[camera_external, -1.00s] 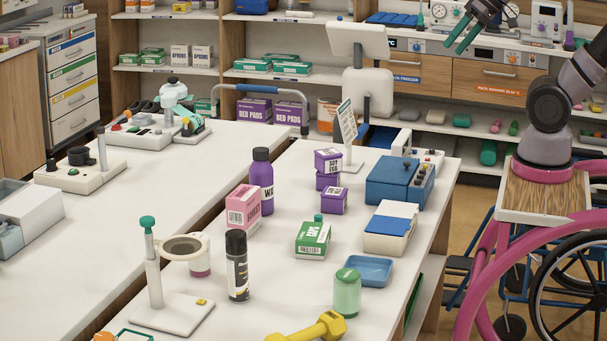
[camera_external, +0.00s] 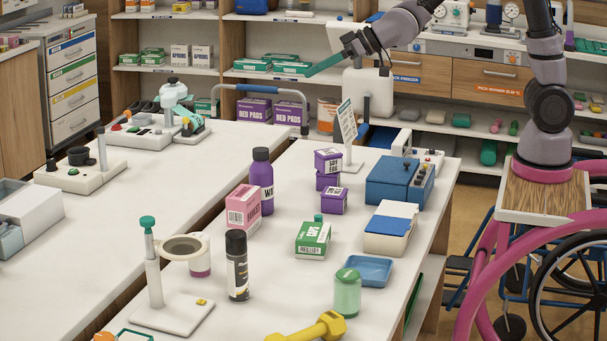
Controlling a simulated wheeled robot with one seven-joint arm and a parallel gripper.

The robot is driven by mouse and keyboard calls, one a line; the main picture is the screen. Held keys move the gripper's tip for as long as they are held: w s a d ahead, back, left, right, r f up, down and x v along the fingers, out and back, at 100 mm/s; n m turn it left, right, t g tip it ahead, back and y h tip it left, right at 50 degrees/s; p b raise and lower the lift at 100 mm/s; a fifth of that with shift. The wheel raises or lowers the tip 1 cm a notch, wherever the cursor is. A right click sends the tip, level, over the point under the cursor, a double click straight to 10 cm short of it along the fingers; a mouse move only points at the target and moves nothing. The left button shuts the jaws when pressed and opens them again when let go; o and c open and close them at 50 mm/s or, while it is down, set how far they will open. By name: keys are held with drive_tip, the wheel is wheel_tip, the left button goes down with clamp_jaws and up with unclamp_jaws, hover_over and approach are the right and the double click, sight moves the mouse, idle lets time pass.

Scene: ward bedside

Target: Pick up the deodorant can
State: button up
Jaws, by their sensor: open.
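The deodorant can (camera_external: 238,267) looks to be the black spray can with a pale and gold label. It stands upright on the white table, left of the green-lidded jar and right of the white cup holder. My gripper (camera_external: 318,68) is high above the far part of the table, up and to the right of the can and well apart from it. Its teal fingers are seen edge-on and overlap; they are open with nothing between them.
Around the can stand a white stand with a teal knob (camera_external: 150,260), a cup holder (camera_external: 186,247), a green-lidded jar (camera_external: 347,293) and a yellow dumbbell (camera_external: 310,328). Behind are a green box (camera_external: 313,239), a pink box (camera_external: 243,208) and a purple bottle (camera_external: 262,180).

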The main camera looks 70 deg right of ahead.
drive_tip(key=w+a+f+n+y, duration=0.1)
drive_tip(key=w+a+f, duration=0.3)
drive_tip(key=a+f, duration=0.25)
drive_tip(key=n+t+y, duration=0.3)
drive_tip(key=n+y, duration=0.2)
approach(237, 247)
drive_tip(key=d+f, duration=0.2)
drive_tip(key=x, duration=1)
drive_tip(key=shift+w+r, duration=0.35)
drive_tip(key=shift+w, duration=0.15)
clamp_jaws()
